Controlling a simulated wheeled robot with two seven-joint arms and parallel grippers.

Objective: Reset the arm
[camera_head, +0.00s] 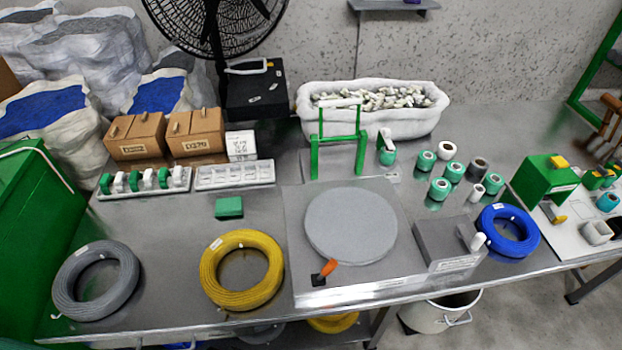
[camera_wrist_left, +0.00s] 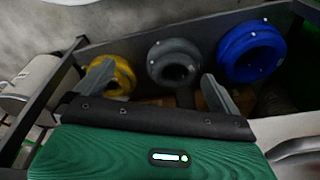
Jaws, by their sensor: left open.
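The blue cable coil (camera_head: 524,238) lies on the metal table at the right, beside a grey box. Neither gripper shows in the head view. In the left wrist view, my left gripper (camera_wrist_left: 157,88) is open, its two fingers spread wide with nothing held between them. Beyond the fingers, a yellow coil (camera_wrist_left: 122,72), a grey coil (camera_wrist_left: 160,52) and a blue coil (camera_wrist_left: 232,60) sit side by side on a dark surface. I cannot tell whether this blue coil is the one on the tabletop. My right gripper is in neither view.
On the metal table (camera_head: 160,235) lie a grey coil (camera_head: 66,285), a yellow coil (camera_head: 208,270) and a round grey turntable (camera_head: 350,228). Green reels, a white tub (camera_head: 375,128) and brown boxes (camera_head: 195,133) stand behind. A white bucket (camera_head: 440,312) stands below the front edge.

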